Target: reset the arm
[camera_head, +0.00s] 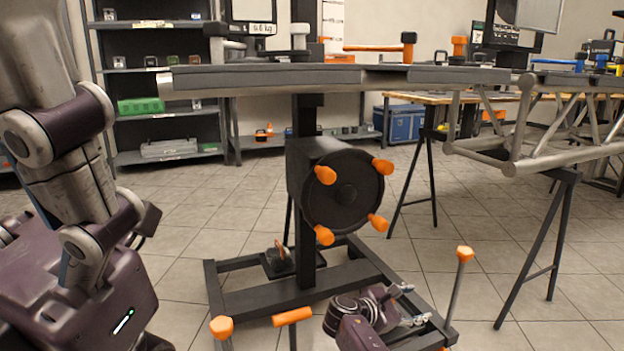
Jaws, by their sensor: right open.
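My right gripper (409,305) is low in the middle of the head view, at the end of my dark purple forearm. Its silver fingers are apart, with nothing seen between them. It is in front of the black stand's base and below the black wheel. My left arm (95,170) hangs folded at the left edge, over my purple base. I cannot make out its gripper.
A black wheel (345,190) with orange knobs sits on a black stand (300,290). Orange-tipped rods (458,285) rise near my right gripper. A grey truss (540,150) rests on trestles at right. Shelves (160,75) line the back. Tiled floor is open at centre left.

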